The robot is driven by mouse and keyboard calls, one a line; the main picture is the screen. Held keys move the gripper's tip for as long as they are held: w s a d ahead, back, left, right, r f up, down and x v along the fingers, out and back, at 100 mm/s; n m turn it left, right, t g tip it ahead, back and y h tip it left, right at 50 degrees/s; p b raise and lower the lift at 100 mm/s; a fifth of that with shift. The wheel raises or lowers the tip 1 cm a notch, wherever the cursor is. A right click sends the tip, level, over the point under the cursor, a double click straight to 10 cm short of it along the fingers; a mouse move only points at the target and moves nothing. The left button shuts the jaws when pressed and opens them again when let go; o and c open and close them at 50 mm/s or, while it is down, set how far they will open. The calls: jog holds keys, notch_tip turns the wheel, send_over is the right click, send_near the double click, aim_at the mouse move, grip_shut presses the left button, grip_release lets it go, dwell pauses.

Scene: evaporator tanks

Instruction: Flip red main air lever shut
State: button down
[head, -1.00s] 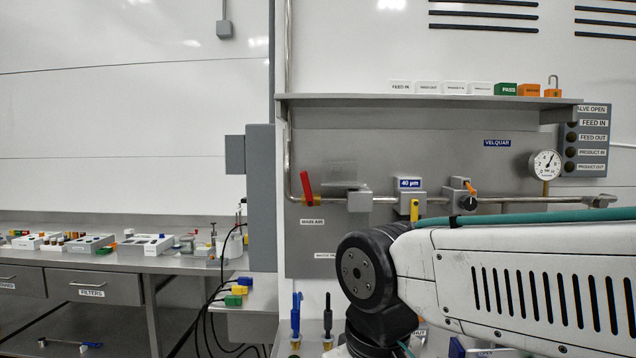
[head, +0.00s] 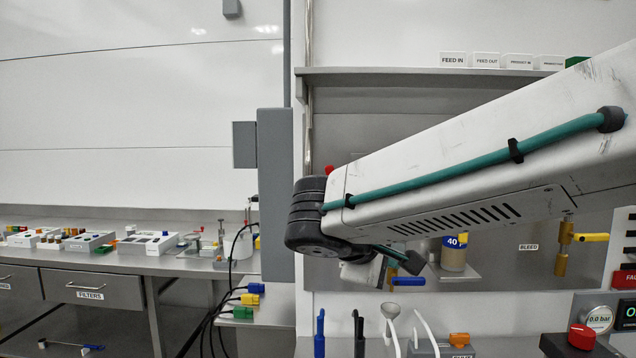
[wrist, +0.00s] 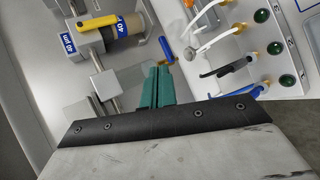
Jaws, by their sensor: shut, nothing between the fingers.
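The red main air lever (head: 329,169) shows only as a small red tip just above my arm in the head view. The rest of it and most of its pipe are hidden behind my arm. The lever does not show in the wrist view. My gripper (wrist: 157,84) has teal fingers, shut together and empty, over the panel in the wrist view. It is close to the bare pipe and a grey block (wrist: 79,115), and below a blue lever (wrist: 166,49).
A filter bowl (head: 454,254) labelled 40 and a yellow bleed lever (head: 591,237) are on the panel. A shelf (head: 400,75) runs above. A bench with drawers (head: 91,290) is at left.

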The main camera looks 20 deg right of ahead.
jog(key=w+a+r+n+t, duration=0.3)
jog(key=w+a+r+t, duration=0.25)
jog(key=a, duration=0.25)
jog(key=w+a+r+n+t, duration=0.3)
jog(key=w+a+r+t, duration=0.1)
jog(key=w+a, duration=0.35)
jog(key=w+d+r, duration=0.1)
jog(key=w+d, duration=0.5)
jog(key=d, duration=0.3)
jog(key=shift+r+h, duration=0.15)
jog(key=shift+h, duration=0.15)
jog(key=shift+s, duration=0.1)
jog(key=m, duration=0.1)
jog(key=d+r+m+g, duration=0.1)
jog(key=shift+s+d+m, duration=0.25)
jog(key=shift+s+m, duration=0.05)
